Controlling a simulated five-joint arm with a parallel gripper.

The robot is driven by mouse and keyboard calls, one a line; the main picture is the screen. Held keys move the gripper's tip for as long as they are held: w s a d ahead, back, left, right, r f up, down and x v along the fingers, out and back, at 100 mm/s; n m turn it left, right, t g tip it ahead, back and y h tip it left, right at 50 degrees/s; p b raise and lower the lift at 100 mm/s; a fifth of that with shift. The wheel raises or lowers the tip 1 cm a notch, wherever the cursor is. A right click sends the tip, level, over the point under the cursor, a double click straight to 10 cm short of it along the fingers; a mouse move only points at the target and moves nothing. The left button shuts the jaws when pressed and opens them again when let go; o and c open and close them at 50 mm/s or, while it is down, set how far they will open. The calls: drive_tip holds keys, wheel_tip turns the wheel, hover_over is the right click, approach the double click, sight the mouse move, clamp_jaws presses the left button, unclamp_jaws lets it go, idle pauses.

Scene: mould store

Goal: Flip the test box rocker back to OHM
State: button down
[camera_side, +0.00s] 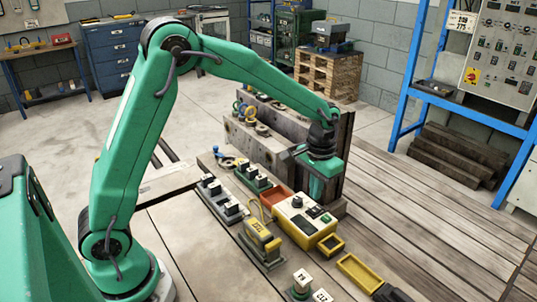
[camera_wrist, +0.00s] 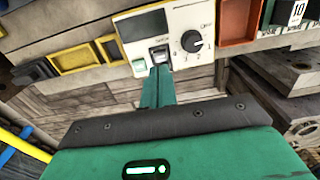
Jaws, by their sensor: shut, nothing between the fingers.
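The test box (camera_side: 303,217) is a yellow case with a pale top, on the bench in the side view. In the wrist view its pale face (camera_wrist: 176,18) carries a dark display (camera_wrist: 141,25), a round black knob (camera_wrist: 191,40) and a small rocker (camera_wrist: 160,55) in a dark frame. My gripper (camera_wrist: 159,70) is shut and empty, its green fingertips at the rocker's near edge. I cannot tell whether they touch it. The rocker's lettering is too small to read, so its position is unclear. In the side view my gripper is at the box's far side.
A yellow tray (camera_side: 360,273) and a smaller yellow tray (camera_side: 330,245) lie near the box. A red-brown tray (camera_side: 274,198) sits at its back left. Rows of switch blocks (camera_side: 222,199) stand to the left. Large grey mould blocks (camera_side: 256,145) stand close behind.

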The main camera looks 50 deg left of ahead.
sight(312, 211)
wheel_tip(312, 211, up, 3)
drive_tip(key=shift+f, duration=0.2)
drive_tip(key=shift+r, duration=0.1)
idle(0.4)
drive_tip(key=s+a+r+t, duration=0.3)
drive_tip(key=s+a+r, duration=0.1)
drive_tip(key=s+r, duration=0.6)
drive_tip(key=s+a+r+t, duration=0.1)
drive_tip(key=s+a+t, duration=0.1)
drive_tip(key=s, duration=1.1)
drive_tip(key=shift+s+r+t, duration=0.15)
drive_tip(key=shift+s+t, duration=0.15)
idle(0.5)
